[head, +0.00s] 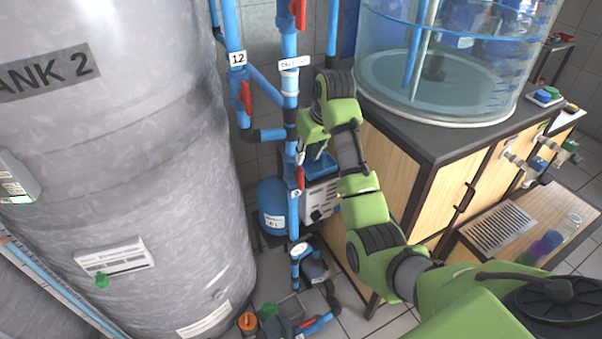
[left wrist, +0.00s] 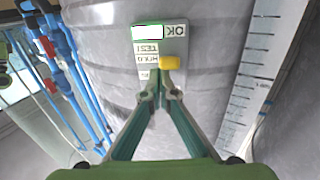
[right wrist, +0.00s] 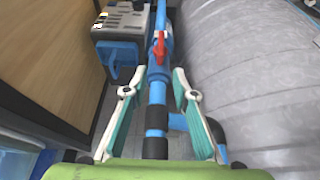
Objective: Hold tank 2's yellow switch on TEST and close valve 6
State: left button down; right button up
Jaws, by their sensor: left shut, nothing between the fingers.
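My left gripper (left wrist: 160,82) is shut and empty at the grey control panel (left wrist: 174,38) on tank 2. Its tips are close beside the yellow switch (left wrist: 169,63); whether they touch is unclear. The panel appears upside down there, with OK, TEST and HOLD labels. In the head view, the panel (head: 14,178) is at the left edge. My right gripper (right wrist: 155,80) is open, its fingers on either side of a blue pipe. A red valve handle (right wrist: 159,48) stands just beyond the fingertips. The valve's number is not readable in the right wrist view.
Tank 2 (head: 120,190) fills the left of the head view. Blue pipes with other red valves (head: 245,96) stand between it and a wooden cabinet (head: 400,170). A blue vessel (head: 273,203) and pump parts (head: 305,325) lie low behind my right arm.

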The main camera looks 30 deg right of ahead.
aim_at(302, 170)
jog(key=x, duration=1.1)
jog(key=shift+f, duration=0.35)
jog(key=shift+c, duration=0.4)
grip_shut()
